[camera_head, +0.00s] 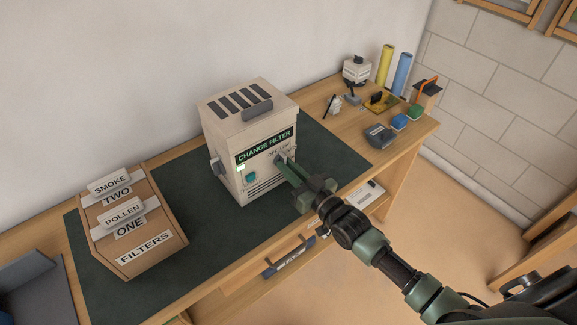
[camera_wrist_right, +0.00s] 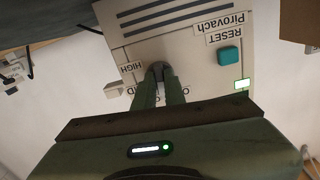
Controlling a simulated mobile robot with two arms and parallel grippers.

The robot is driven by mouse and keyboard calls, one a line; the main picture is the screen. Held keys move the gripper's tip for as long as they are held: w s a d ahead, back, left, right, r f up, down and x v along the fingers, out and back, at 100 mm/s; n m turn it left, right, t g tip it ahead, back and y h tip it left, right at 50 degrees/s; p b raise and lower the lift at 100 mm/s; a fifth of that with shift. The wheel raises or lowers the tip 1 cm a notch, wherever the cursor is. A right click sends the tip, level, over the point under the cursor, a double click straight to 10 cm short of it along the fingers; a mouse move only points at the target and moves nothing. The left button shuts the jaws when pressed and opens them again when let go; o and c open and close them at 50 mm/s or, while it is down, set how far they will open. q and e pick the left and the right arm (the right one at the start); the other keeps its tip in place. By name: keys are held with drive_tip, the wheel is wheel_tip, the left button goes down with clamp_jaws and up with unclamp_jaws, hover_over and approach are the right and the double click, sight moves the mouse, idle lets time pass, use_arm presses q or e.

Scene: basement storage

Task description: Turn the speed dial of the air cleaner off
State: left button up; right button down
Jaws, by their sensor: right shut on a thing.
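The air cleaner (camera_head: 222,138) is a cream box on the dark green mat, with a lit "CHANGE FILTER" display on its front. My right gripper (camera_head: 281,161) reaches its front panel from the right. In the right wrist view, the gripper (camera_wrist_right: 159,76) is shut on the small dark speed dial (camera_wrist_right: 157,67). The lettering "HIGH" shows beside the dial; the other lettering is partly covered by the fingers. The dial's exact setting cannot be told. A teal RESET button (camera_wrist_right: 229,56) and a glowing light (camera_wrist_right: 242,84) are nearby. My left gripper is not in view.
A wooden filter box (camera_head: 110,247) with labelled filters stands on the mat (camera_head: 207,240) at the left. Small items, including a grey device (camera_head: 380,135) and a blue roll (camera_head: 402,75), occupy the bench's right end. The mat between the filter box and cleaner is clear.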

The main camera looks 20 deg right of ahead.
drive_tip(key=shift+n+p, duration=0.5)
drive_tip(key=shift+n, duration=3)
drive_tip(key=c, duration=1.5)
unclamp_jaws()
drive_tip(key=b+v, duration=0.1)
drive_tip(key=v, duration=0.6)
drive_tip(key=shift+s+d, duration=0.15)
drive_tip(key=shift+s, duration=0.2)
